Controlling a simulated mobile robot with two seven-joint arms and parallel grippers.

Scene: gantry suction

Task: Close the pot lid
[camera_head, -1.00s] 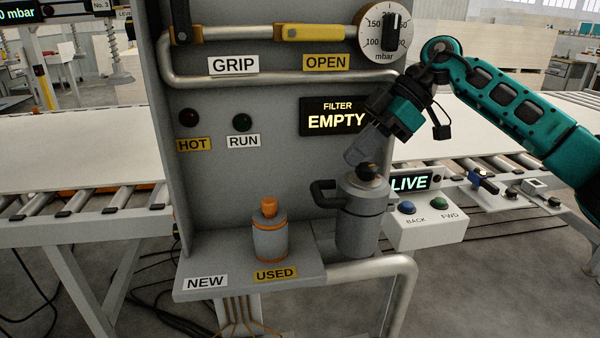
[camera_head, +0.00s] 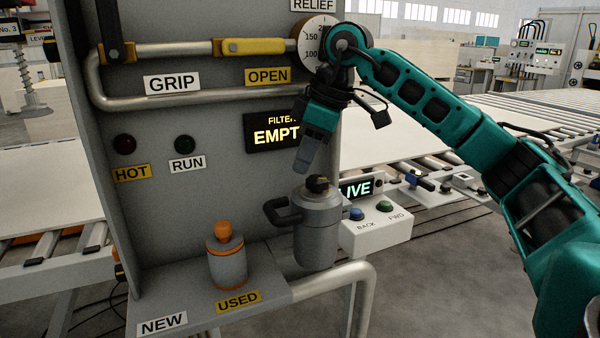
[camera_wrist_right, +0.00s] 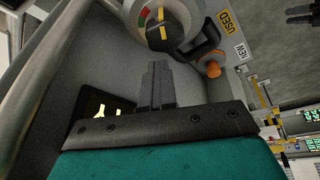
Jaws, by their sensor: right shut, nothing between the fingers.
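My left gripper is not in view.
A grey canister with an orange cap (camera_head: 227,262) stands left of the pot behind the USED label (camera_head: 238,301). The EMPTY display (camera_head: 272,133) is on the panel behind my gripper. A button box (camera_head: 375,228) stands right of the pot. The NEW spot (camera_head: 162,322) looks bare.

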